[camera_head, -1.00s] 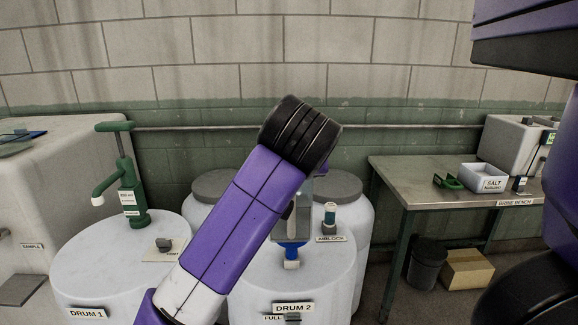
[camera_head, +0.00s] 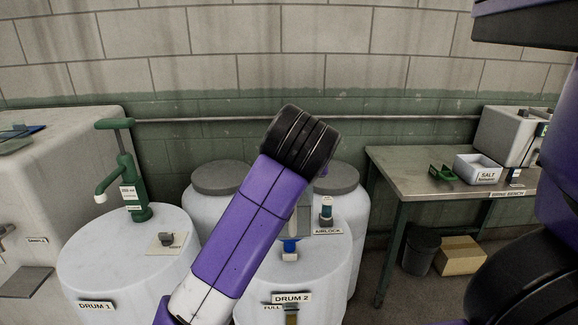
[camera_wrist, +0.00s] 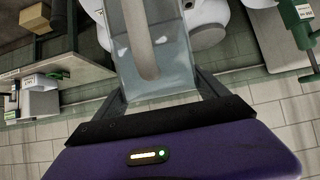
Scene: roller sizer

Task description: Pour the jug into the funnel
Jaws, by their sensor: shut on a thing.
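A clear grey-blue jug (camera_wrist: 178,68) fills the upper middle of the wrist view, with a pale bar running along it. My gripper (camera_wrist: 160,88) is shut on the jug, one dark finger on each side. In the head view my purple arm hides the gripper and most of what is in front of it. Drum 2 (camera_head: 330,275) stands behind the arm. A small blue piece (camera_head: 289,246) above a white stub shows over its top; I cannot tell whether it is the funnel. The jug's tilt and contents are unclear.
Drum 1 (camera_head: 85,255) with a green hand pump (camera_head: 132,175) stands at left. An airlock (camera_head: 326,212) stands on Drum 2. Grey-lidded drums (camera_head: 218,178) are behind. A bench (camera_head: 415,180) with a salt tub (camera_head: 478,168) is at right, a bin (camera_head: 421,250) and box (camera_head: 460,256) below.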

